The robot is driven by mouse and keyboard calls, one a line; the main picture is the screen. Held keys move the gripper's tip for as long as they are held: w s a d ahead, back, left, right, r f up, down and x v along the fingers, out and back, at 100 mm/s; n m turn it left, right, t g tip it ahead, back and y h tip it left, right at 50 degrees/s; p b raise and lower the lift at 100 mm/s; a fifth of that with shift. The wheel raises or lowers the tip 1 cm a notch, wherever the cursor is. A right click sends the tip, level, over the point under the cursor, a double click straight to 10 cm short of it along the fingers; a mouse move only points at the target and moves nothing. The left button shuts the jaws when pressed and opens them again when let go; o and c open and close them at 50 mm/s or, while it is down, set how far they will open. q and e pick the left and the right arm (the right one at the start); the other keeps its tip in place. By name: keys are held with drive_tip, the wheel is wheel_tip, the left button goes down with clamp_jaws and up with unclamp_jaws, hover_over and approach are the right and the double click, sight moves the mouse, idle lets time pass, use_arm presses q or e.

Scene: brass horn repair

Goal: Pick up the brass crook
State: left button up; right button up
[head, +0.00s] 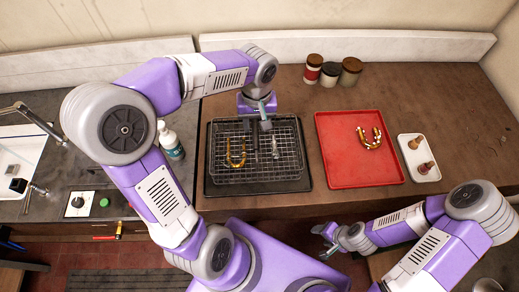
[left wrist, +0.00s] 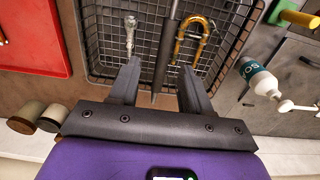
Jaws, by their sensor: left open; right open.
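A U-shaped brass crook (head: 229,160) lies in the left part of a black wire basket (head: 300,150). It also shows in the left wrist view (left wrist: 180,44), near the right finger in that picture. My left gripper (head: 262,124) is open and empty, above the far middle part of the basket. A dark bar, perhaps the basket's handle (left wrist: 166,45), runs between its fingers in the left wrist view; I cannot tell whether they touch it. My right gripper (head: 325,240) is open and empty, low in front of the bench edge.
A silver part (head: 275,148) lies in the basket right of the crook. The basket stands on a dark tray (head: 210,188). Jars (head: 330,73) stand behind; a bottle (head: 170,142) stands left.

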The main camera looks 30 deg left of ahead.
sight(255, 132)
use_arm(q)
drive_tip(key=f, duration=0.8)
drive_tip(key=shift+w+a, duration=0.15)
drive_tip(key=shift+a, duration=0.25)
clamp_jaws()
drive_tip(key=shift+r, duration=0.15)
idle(0.8)
